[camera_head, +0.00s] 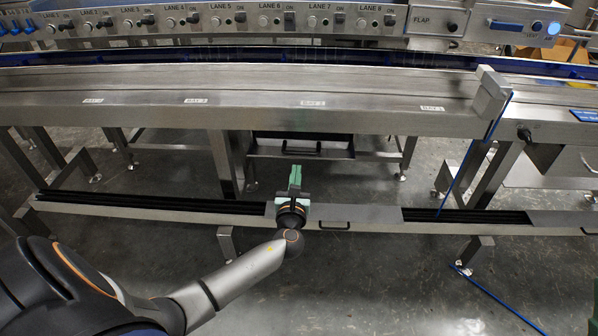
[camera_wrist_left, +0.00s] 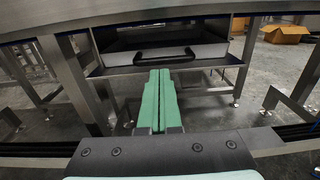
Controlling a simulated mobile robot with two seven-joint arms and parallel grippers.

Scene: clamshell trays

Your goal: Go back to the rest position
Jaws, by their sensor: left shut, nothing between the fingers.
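My left gripper (camera_head: 295,176) has green fingers and is in the middle of the head view, in front of and below the steel conveyor bench. Its fingers are shut together with nothing between them. In the left wrist view the closed green fingers (camera_wrist_left: 158,85) point toward a drawer with a black handle under the bench. At the bottom right edge of the head view a small bit of green shows; I cannot tell if it is my right gripper. No clamshell tray shows clearly in either view.
The steel bench (camera_head: 240,105) with bay labels runs across the view. A low rail (camera_head: 370,222) with black tracks runs in front of it. A drawer (camera_head: 303,147) hangs under the bench. A lane control panel (camera_head: 230,18) is at the back. A blue cable (camera_head: 460,180) hangs at the right.

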